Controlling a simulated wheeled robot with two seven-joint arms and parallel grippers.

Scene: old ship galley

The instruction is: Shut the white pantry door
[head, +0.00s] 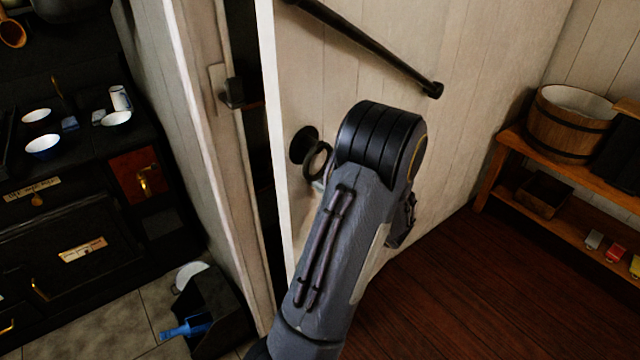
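The white pantry door (460,110) stands ajar. A dark narrow gap shows between its left edge and the pale door post (205,120). A black round knob (303,143) sits near that edge, and a dark bar (365,45) runs slantwise across the door higher up. A grey and black arm of mine rises from the bottom middle in front of the door, its bent joint just right of the knob. A dark ring and a small pale part show beside the knob, partly behind the arm. I cannot make out either gripper's fingers; the arm hides what lies behind it.
A dark catch (233,93) sticks out from the post. A black stove (75,240) with bowls stands at left. A black bin (218,310) is on the tiles near the post. A wooden shelf (575,220) with a bucket (570,125) stands at right. The wooden floor before it is clear.

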